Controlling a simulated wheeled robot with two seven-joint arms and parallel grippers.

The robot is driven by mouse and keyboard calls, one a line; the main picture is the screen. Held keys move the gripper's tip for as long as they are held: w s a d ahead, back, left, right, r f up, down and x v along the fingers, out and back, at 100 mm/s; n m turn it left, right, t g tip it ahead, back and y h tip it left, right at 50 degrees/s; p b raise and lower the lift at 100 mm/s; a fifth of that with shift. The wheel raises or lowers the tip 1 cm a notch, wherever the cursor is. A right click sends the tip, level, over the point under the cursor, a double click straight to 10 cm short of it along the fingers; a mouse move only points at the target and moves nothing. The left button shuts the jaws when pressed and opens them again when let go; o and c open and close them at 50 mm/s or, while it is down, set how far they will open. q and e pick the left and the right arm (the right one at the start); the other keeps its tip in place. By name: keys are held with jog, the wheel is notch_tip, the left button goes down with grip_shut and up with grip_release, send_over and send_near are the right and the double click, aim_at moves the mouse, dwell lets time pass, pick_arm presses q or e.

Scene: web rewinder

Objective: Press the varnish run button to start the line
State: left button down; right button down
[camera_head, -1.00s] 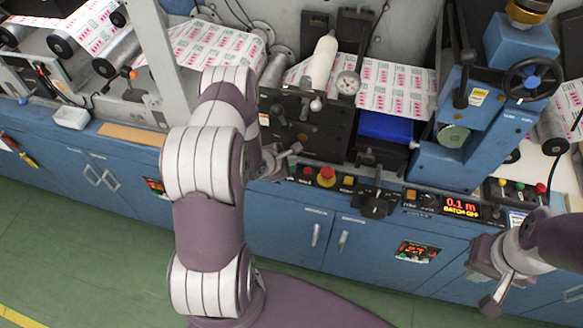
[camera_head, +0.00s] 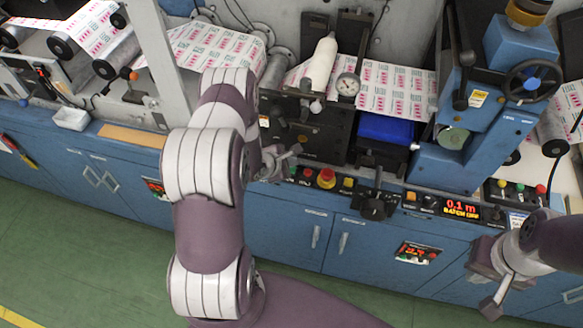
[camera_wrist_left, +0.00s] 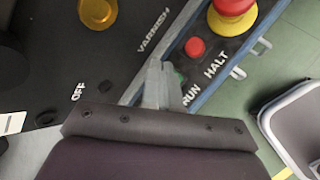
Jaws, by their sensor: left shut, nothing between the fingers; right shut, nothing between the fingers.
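The left wrist view shows a control strip with the labels VARNISH, RUN and HALT. The green run button (camera_wrist_left: 179,76) sits beside the RUN label and is partly hidden by my left gripper (camera_wrist_left: 155,72). That gripper is shut and empty, with its fingertips right beside the button; I cannot tell whether they touch it. The red halt button (camera_wrist_left: 195,48) is just beyond. In the head view my left gripper (camera_head: 291,152) is over the left end of the button strip. My right gripper (camera_head: 490,306) is shut and empty in front of the blue cabinets at the right.
A red mushroom button on a yellow base (camera_head: 326,178) stands close to the right of the halt button. A black knob (camera_head: 375,207) juts out farther right. A red display (camera_head: 461,208) shows 0.1 m. Printed web (camera_head: 400,90) runs behind.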

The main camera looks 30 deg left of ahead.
pick_arm(q)
jog(key=shift+f, duration=0.1)
dwell(0.7)
jog(key=shift+f, duration=0.35)
